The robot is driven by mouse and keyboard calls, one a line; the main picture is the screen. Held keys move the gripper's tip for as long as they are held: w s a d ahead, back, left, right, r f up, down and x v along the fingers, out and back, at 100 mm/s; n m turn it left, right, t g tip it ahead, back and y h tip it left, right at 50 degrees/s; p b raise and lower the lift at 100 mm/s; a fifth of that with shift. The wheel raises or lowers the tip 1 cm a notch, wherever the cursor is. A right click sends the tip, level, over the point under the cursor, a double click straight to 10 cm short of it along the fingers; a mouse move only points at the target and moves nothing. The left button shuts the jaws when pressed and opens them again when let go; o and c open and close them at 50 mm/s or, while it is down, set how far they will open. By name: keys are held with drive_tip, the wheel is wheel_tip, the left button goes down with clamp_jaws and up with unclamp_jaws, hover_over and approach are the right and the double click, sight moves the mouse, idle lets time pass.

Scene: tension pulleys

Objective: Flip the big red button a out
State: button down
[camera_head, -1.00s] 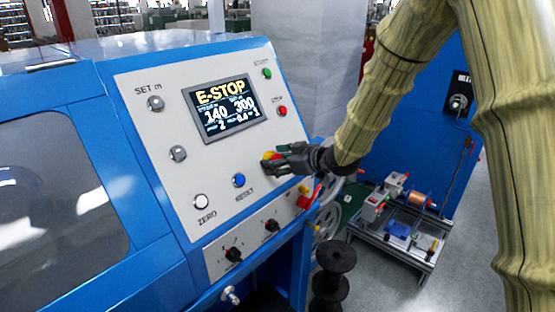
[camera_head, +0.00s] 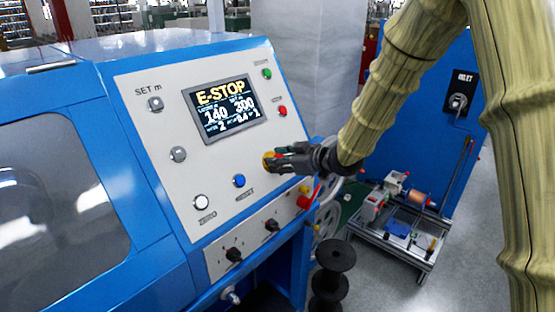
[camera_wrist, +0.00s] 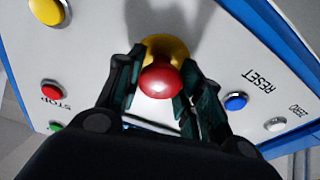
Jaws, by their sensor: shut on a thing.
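The big red button (camera_wrist: 160,80) on its yellow base (camera_wrist: 166,47) sits on the grey control panel (camera_head: 151,129). In the wrist view it lies between the two fingers of my gripper (camera_wrist: 155,85), which is shut on it. In the head view my gripper (camera_head: 279,160) reaches in from the right and hides most of the button; a bit of yellow and red (camera_head: 267,160) shows at its fingertips. The panel's screen (camera_head: 223,108) reads E-STOP.
Near the button are a blue RESET button (camera_head: 239,181), a white ZERO button (camera_head: 201,202), a red STOP button (camera_head: 282,111) and a green button (camera_head: 267,73). Black spools (camera_head: 334,257) stand below right. A small metal rig (camera_head: 402,225) is on the floor at right.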

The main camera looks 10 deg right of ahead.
drive_tip(key=c, duration=1.1)
unclamp_jaws()
drive_tip(key=shift+o, duration=1)
drive_tip(key=shift+s+d+r, duration=0.1)
drive_tip(key=shift+s+d, duration=0.05)
drive_tip(key=v, duration=1.2)
